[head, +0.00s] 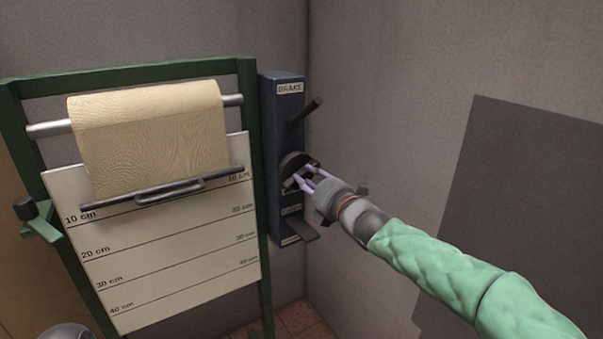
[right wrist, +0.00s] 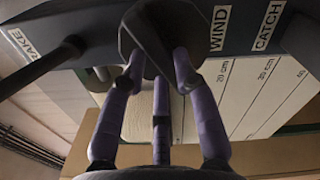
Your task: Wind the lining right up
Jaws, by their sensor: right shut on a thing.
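The tan lining (head: 150,125) hangs from a silver roller (head: 233,99) on a green frame. The dark bar with a handle (head: 168,192) at its lower edge lies near the 10 cm line of the white scale board (head: 180,270). A dark blue box (head: 284,120) to the right carries a BRAKE label at the top. My right gripper (head: 301,177) is shut on a dark winding knob (head: 292,161) on that box. In the right wrist view the purple fingers (right wrist: 158,75) close around the knob (right wrist: 148,35), beside the WIND label (right wrist: 219,28). My left gripper is not in view.
A brake lever (head: 308,109) sticks out above the knob. A lower lever (head: 303,233) sticks out near the box's bottom. The wrist view shows a CATCH label (right wrist: 270,25). A dark grey panel (head: 520,200) is on the right wall. A green bracket (head: 42,228) juts left.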

